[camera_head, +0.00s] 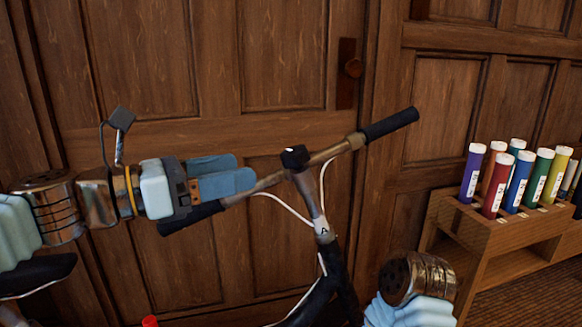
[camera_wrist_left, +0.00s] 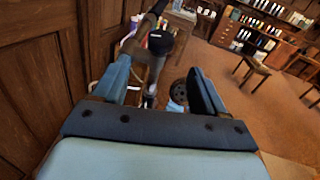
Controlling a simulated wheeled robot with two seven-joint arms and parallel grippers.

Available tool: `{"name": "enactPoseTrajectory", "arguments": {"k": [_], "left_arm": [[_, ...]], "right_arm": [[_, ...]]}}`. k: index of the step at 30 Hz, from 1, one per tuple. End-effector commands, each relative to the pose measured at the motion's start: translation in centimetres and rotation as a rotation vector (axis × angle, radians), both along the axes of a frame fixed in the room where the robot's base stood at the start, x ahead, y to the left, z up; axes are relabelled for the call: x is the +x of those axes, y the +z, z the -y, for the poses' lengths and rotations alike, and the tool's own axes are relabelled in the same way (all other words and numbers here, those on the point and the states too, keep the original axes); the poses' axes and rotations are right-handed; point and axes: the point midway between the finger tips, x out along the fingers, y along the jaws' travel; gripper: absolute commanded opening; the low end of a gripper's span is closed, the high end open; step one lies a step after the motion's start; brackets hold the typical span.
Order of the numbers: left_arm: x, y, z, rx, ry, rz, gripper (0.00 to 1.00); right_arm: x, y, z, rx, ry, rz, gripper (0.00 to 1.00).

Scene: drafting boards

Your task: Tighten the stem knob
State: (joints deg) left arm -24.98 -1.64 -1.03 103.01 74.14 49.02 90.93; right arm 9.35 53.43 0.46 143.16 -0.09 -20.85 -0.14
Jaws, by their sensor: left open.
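The stem knob (camera_head: 294,157) is a small black knob on top of the bicycle stem, at the middle of the handlebar (camera_head: 330,151). My left gripper (camera_head: 246,170) points right towards it, just left of it in the head view, with its blue fingers over the left part of the handlebar. In the left wrist view, the fingers are apart with a gap between them, and a dark knob (camera_wrist_left: 160,42) shows beyond the gap. The gripper looks empty; I cannot tell whether it touches the bar. My right gripper is out of view; only part of my right arm shows.
The black handlebar grips (camera_head: 390,124) stick out at both ends, and white cables (camera_head: 285,207) loop below the bar. A wooden panelled wall (camera_head: 200,60) stands close behind. A wooden rack (camera_head: 490,228) with several coloured tubes stands at the right.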

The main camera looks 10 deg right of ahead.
Motion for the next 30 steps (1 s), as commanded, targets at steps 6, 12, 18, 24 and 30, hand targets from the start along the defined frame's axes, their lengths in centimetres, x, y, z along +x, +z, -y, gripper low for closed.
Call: {"name": "enactPoseTrajectory", "arguments": {"k": [6, 12, 18, 24, 30], "left_arm": [[1.1, 0.0, 4.7, 0.002, -0.007, -0.001, 0.72], [2.3, 0.0, 9.0, 0.001, -0.006, 0.0, 0.72], [3.0, 0.1, 11.6, 0.001, -0.005, 0.001, 0.72], [3.2, 0.1, 12.3, 0.0, -0.003, 0.002, 0.72], [3.2, 0.1, 12.3, 0.0, -0.003, 0.002, 0.7]], "right_arm": [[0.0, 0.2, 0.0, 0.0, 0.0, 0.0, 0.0], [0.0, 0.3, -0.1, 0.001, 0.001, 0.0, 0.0], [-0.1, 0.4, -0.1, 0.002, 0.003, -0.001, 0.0], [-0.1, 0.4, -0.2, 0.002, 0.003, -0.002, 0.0], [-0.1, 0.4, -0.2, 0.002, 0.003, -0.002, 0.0]]}}
